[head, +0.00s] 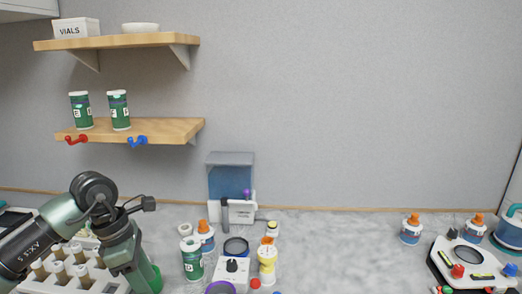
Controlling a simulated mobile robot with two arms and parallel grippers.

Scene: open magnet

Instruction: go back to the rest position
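My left arm (45,236) comes in from the left and bends downward at a dark joint (95,190). Its lower part, seemingly the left gripper's body (122,250), points down at the bottom left. I cannot see fingertips, or whether anything is held. It overlaps a white rack (75,276) of vials in the picture. My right arm and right gripper are not in view.
A green jar (192,260), yellow bottle (267,262) and white device (232,272) stand right of the arm. A blue-filled clear container (231,178) is behind. Shelves (150,130) hang above. A black-and-white device (470,264) stands right. The centre-right counter (345,255) is clear.

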